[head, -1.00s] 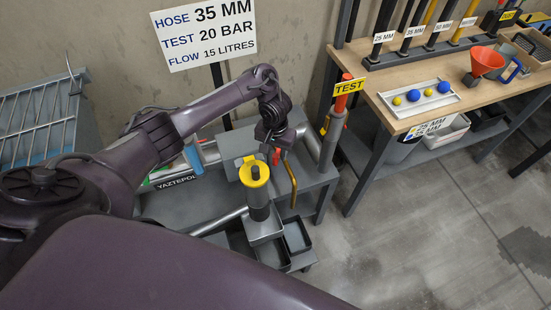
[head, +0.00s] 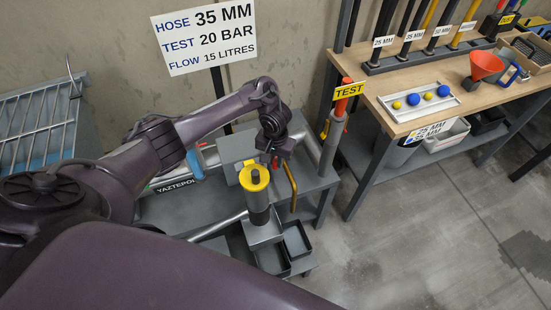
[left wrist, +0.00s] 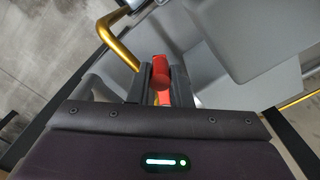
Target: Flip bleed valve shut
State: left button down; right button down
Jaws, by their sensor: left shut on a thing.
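The bleed valve's red lever (left wrist: 160,72) stands between the two dark fingers of my left gripper (left wrist: 161,88) in the left wrist view. The fingers are shut on it. In the head view my left gripper (head: 275,158) reaches down over the grey bench, and only a small bit of red shows beneath it. A bent brass pipe (head: 291,182) runs just to the right of the gripper, and it also shows in the left wrist view (left wrist: 122,50). The valve body is mostly hidden by the gripper. My right gripper is not in view.
A yellow-capped cylinder (head: 254,178) stands close in front of the gripper. A grey post with a red top and TEST tag (head: 349,90) stands to the right. Grey trays (head: 296,240) lie below. A wooden workbench (head: 400,75) with tools is further right.

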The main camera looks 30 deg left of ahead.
pick_arm(q)
jog(key=shift+d+r+p, duration=0.15)
jog(key=shift+p, duration=0.35)
jog(key=shift+w+d+f+n+p, duration=0.1)
jog(key=shift+w+d+n+p, duration=0.35)
jog(key=shift+n+p, duration=0.7)
jog(key=shift+w+d+f+n+p, duration=0.1)
jog(key=shift+w+d+n+p, duration=0.15)
jog(key=shift+d+n+p, duration=0.65)
jog(key=shift+w+d+n+p, duration=0.25)
jog(key=shift+w+n+p, duration=0.1)
jog(key=shift+n+p, duration=1.05)
jog(key=c, duration=1.3)
grip_release()
